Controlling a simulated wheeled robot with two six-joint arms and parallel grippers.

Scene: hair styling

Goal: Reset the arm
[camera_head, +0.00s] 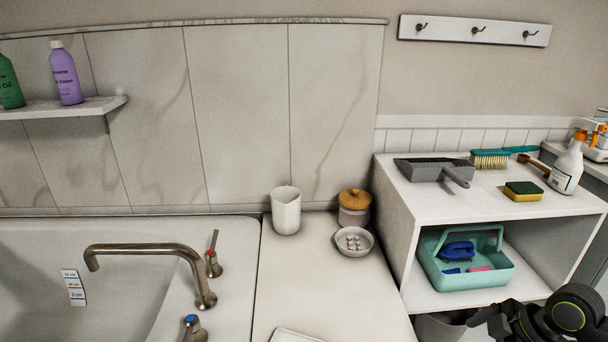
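Part of my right arm (555,316) shows at the bottom right corner, dark with a green ring, in front of the lower part of the white shelf unit. It is cut off by the picture edge, and I cannot make out whether its gripper fingers are open or shut. No held object is visible there. My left arm and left gripper are not in view.
The white shelf unit (405,207) holds a dustpan (430,169), brush, sponge (523,191) and spray bottle (566,167) on top, and a teal caddy (467,276) below. A white cup (286,210), jar (354,207) and small dish (353,242) stand beside the basin with its faucet (150,249).

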